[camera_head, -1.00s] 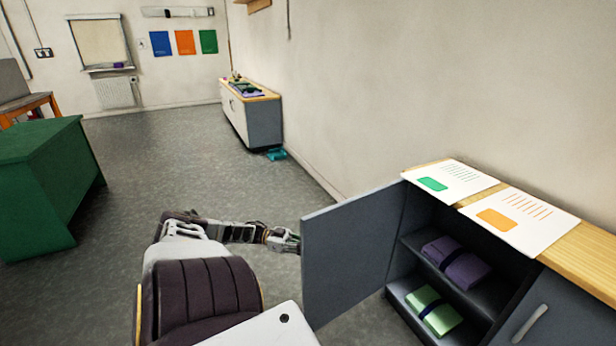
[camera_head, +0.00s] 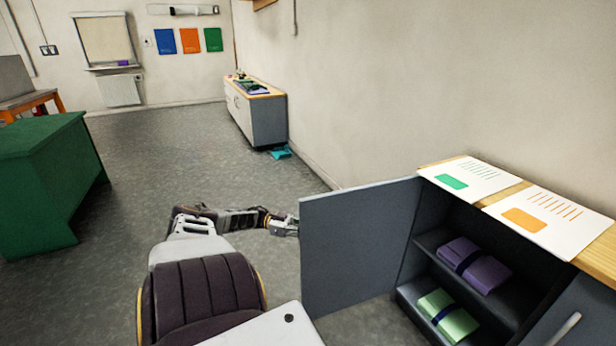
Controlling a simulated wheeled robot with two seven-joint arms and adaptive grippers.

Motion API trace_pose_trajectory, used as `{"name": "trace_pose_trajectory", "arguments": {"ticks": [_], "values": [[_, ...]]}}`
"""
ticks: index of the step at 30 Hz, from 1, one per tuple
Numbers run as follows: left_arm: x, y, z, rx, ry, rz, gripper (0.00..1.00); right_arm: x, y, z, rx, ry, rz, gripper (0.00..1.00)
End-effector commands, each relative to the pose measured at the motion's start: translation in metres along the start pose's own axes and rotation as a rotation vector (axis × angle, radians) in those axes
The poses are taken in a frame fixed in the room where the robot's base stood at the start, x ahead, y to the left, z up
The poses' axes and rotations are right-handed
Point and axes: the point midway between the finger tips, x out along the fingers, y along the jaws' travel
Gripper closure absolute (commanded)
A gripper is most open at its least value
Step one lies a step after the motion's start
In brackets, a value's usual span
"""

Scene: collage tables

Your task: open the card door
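The grey card door (camera_head: 355,245) stands open, swung out to the left from the cabinet with the wooden top. Inside, a purple bundle with a dark band (camera_head: 475,266) lies on the upper shelf and a light green bundle (camera_head: 447,315) lies below. My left arm reaches forward from the bottom of the head view. My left gripper (camera_head: 287,226) is at the door's free left edge. Its fingertips are hidden behind the door panel, so I cannot see whether it grips or only touches. My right gripper is not in view.
Two printed sheets, one green-marked (camera_head: 471,179) and one orange-marked (camera_head: 548,221), lie on the cabinet top. A closed grey door with a handle (camera_head: 565,329) is at lower right. A green desk (camera_head: 45,185) stands left. A low cabinet (camera_head: 255,117) is at the back.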

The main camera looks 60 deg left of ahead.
Motion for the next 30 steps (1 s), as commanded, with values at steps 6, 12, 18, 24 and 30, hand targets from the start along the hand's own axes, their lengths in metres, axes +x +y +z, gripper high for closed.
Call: {"name": "trace_pose_trajectory", "arguments": {"ticks": [6, 12, 18, 24, 30], "values": [[-0.0009, 0.0007, 0.0019, -0.005, -0.005, -0.001, 1.00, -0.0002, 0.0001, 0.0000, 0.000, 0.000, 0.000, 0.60], [-0.0005, 0.0004, 0.0012, -0.003, -0.003, -0.001, 0.66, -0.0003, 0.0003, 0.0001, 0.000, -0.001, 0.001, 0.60], [-0.0002, 0.0001, 0.0004, -0.001, -0.001, -0.001, 0.66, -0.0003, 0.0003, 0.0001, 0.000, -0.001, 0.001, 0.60], [-0.0013, -0.0002, 0.0001, 0.000, -0.001, -0.001, 0.66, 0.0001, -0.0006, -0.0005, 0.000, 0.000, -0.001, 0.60], [-0.0081, -0.0007, 0.0000, 0.001, 0.000, -0.002, 0.66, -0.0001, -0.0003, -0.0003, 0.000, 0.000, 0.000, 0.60]]}}
